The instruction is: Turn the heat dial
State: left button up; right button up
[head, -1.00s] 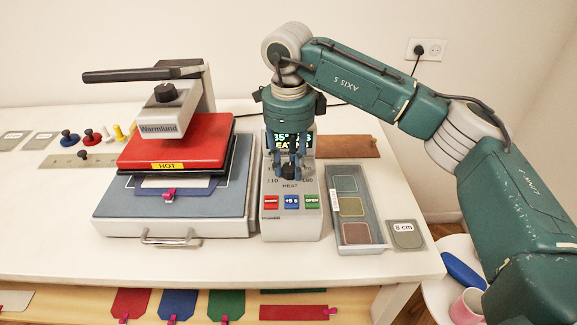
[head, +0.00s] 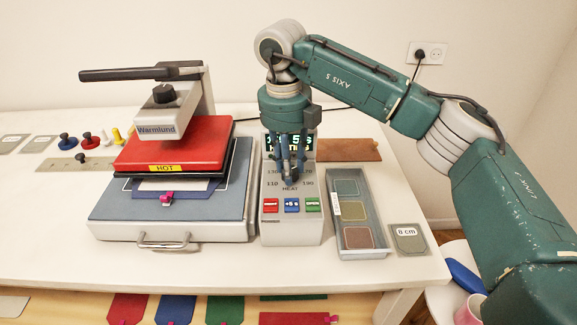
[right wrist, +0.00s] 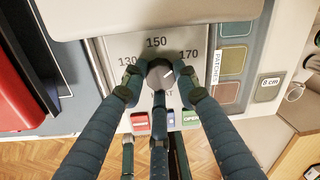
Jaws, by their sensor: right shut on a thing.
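The heat dial is a dark round knob on the grey control box (head: 291,228), above the HEAT label. In the right wrist view the dial (right wrist: 159,76) sits between my fingertips, with a pale pointer mark aimed to the upper right, between 150 and 170. My right gripper (head: 290,178) comes down from above and is shut on the dial; it also shows in the right wrist view (right wrist: 159,82). In the head view the fingers hide most of the dial and part of the lit display (head: 308,144). My left gripper is not in view.
The heat press with its red HOT plate (head: 172,145) stands just left of the box. A grey patch tray (head: 347,245) and an 8 cm card (head: 407,240) lie to the right. Red, blue and green buttons (head: 291,205) are below the dial.

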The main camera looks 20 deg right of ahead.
jog(key=shift+s+d+f+m, duration=0.1)
jog(key=shift+s+f+m, duration=0.05)
jog(key=shift+m, duration=0.45)
jog(key=shift+s+f, duration=0.1)
jog(key=o, duration=1.1)
jog(key=shift+o, duration=0.2)
jog(key=shift+s, duration=0.1)
jog(key=shift+r, duration=0.65)
notch_tip(320, 180, up, 11)
jog(key=shift+a, duration=0.35)
